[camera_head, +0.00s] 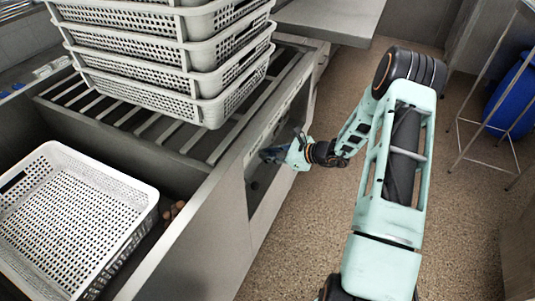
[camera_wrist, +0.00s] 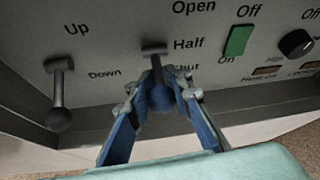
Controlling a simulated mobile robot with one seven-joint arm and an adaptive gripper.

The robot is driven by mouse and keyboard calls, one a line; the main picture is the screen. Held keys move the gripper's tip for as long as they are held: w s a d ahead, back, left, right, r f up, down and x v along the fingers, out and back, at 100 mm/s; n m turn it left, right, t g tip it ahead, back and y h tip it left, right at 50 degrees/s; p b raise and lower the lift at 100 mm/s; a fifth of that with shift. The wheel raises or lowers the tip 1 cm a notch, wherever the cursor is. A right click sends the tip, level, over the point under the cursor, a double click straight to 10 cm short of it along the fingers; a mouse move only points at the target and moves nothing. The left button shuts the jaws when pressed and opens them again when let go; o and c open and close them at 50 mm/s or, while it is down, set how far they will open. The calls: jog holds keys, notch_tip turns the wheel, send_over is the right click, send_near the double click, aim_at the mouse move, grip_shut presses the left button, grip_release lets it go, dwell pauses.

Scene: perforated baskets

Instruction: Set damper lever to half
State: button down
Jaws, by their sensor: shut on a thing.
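The damper lever (camera_wrist: 157,68) is a dark lever with a round knob, beside the labels Open, Half and Shut in the wrist view. Its base sits level with the word Half. Its knob hangs lower in the picture, below the word Shut; it sticks out towards the camera, so I cannot tell its exact setting. My gripper (camera_wrist: 162,98) has its blue fingers closed on the knob from both sides. In the head view my gripper (camera_head: 271,154) is at the panel on the side of the grey unit, and the lever is hidden there.
A second lever (camera_wrist: 59,95) marked Up and Down stands to the left. A green switch (camera_wrist: 236,41) and a black dial (camera_wrist: 295,43) are to the right. Stacked white baskets (camera_head: 172,88) and another basket (camera_head: 138,188) are on the unit. The floor beside my arm is clear.

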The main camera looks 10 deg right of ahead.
jog(key=shift+d, duration=0.1)
jog(key=c, duration=1.7)
grip_release()
jog(key=v, duration=1.2)
